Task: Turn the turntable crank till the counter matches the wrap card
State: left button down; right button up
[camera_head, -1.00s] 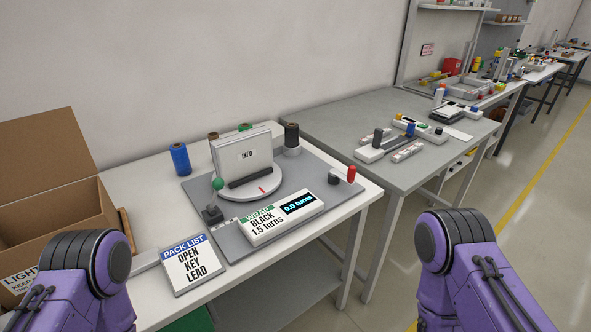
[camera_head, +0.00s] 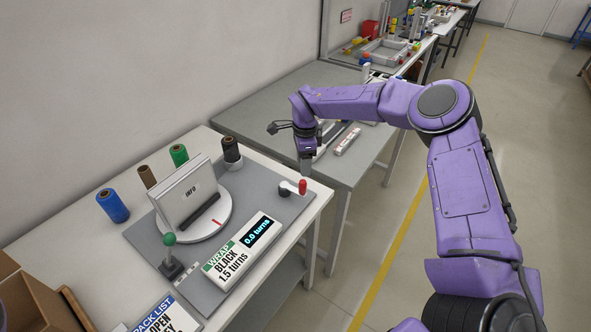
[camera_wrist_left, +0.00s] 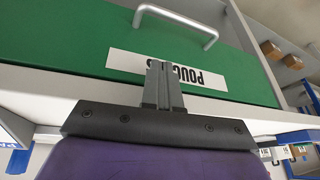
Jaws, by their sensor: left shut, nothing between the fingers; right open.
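The wrap card (camera_head: 222,268) reads BLACK, 1.5 turns. The counter (camera_head: 259,234) beside it reads 0.0 turns. A black spool (camera_head: 231,150) stands behind the turntable. My right gripper (camera_head: 306,170) is open, pointing down just above and behind the red handle, with no clear contact visible. My left gripper (camera_wrist_left: 163,68) is shut and empty, before a green drawer front.
Blue (camera_head: 113,206), brown (camera_head: 147,176) and green (camera_head: 179,155) spools stand along the wall. A green-knobbed lever (camera_head: 169,241) is at the plate's front left. A pack list card (camera_head: 165,318) and a cardboard box (camera_head: 30,300) are at lower left. A grey table (camera_head: 290,105) adjoins behind.

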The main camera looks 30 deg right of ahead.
aim_at(302, 182)
jog(key=f+b, duration=0.1)
jog(key=f, duration=0.1)
jog(key=f+b, duration=0.2)
jog(key=f, duration=0.1)
jog(key=shift+s+a+f+b, duration=0.15)
jog(key=shift+a+f+b, duration=0.15)
jog(key=shift+f, duration=0.05)
pick_arm(q)
jog(key=f+b, duration=0.1)
jog(key=f, duration=0.2)
jog(key=f+b, duration=0.2)
jog(key=f, duration=0.1)
jog(key=shift+s+a+f, duration=0.1)
jog(key=shift+s+f, duration=0.1)
jog(key=shift+f, duration=0.15)
pick_arm(e)
jog(key=f, duration=0.5)
jog(key=shift+w+d+f, duration=0.1)
jog(key=shift+w+d, duration=0.15)
jog(key=shift+d, duration=0.1)
pick_arm(q)
jog(key=shift+s+a, duration=0.1)
pick_arm(e)
jog(key=shift+s+a, duration=0.15)
jog(key=shift+a, duration=0.1)
jog(key=shift+d, duration=0.1)
grip_shut()
